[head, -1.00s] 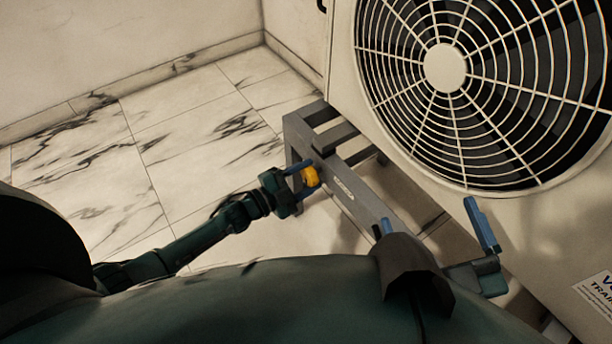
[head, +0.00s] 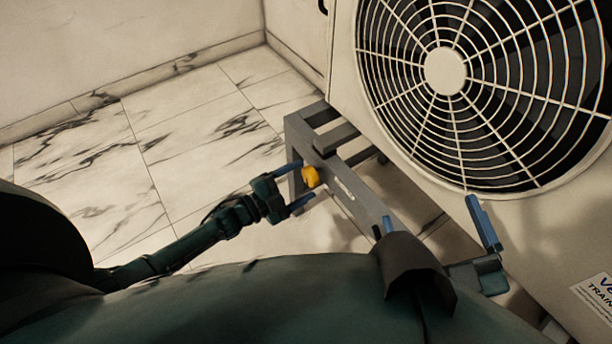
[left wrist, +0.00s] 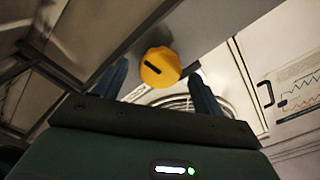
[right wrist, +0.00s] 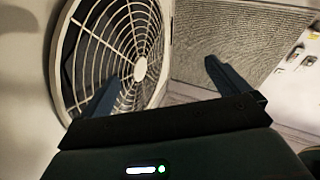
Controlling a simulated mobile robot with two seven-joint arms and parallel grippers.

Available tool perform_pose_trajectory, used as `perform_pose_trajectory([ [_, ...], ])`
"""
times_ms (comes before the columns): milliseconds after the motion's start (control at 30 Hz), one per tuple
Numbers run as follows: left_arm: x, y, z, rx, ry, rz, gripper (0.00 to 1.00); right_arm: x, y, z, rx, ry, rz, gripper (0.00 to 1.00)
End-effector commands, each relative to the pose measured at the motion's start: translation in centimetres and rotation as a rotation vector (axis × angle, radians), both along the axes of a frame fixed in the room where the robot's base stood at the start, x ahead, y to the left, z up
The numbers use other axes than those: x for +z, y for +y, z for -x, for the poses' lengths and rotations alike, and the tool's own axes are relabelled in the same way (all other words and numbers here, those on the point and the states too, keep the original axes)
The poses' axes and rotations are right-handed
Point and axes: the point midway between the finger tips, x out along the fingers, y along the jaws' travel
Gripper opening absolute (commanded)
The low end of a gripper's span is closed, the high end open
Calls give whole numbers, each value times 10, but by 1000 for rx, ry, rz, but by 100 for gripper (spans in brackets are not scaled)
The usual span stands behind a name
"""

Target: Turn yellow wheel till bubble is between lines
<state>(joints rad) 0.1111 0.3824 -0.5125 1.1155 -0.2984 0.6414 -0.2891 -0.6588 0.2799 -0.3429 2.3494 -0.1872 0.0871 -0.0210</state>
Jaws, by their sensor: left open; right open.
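The yellow wheel (head: 310,177) sits on the front face of the grey stand (head: 372,205) below the fan unit. It also shows in the left wrist view (left wrist: 160,67), with a black slot mark on its face. My left gripper (head: 297,184) is open at the wheel, and in its wrist view the blue fingers (left wrist: 160,88) stand on either side of the wheel, apart from it. A pale slot, perhaps the level, shows on the stand (head: 345,188); no bubble or lines can be made out. My right gripper (head: 432,225) is open and empty in front of the unit.
The large fan unit (head: 340,60) with its round grille (head: 445,70) stands behind the grey stand. The marble floor (head: 190,120) to the left is clear. In the right wrist view, a finned panel (right wrist: 240,40) stands beside the grille.

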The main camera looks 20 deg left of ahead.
Motion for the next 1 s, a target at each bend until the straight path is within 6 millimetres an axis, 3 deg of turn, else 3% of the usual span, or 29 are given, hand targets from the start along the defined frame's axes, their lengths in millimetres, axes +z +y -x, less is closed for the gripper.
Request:
perform_pose_trajectory([
  [100,2,19,23,0,4,-2,70,6,-1,0,-5,-4,17,100],
  [200,2,34,40,1,3,-3,70,-7,-5,2,-25,53,27,100],
  [433,1,60,71,1,2,-1,70,-7,-9,0,-42,104,34,100],
  [600,1,68,80,0,-1,-1,70,-7,-9,-1,-45,121,35,100],
  [1000,1,69,81,0,-1,-1,70,-8,-10,-1,-46,123,37,100],
])
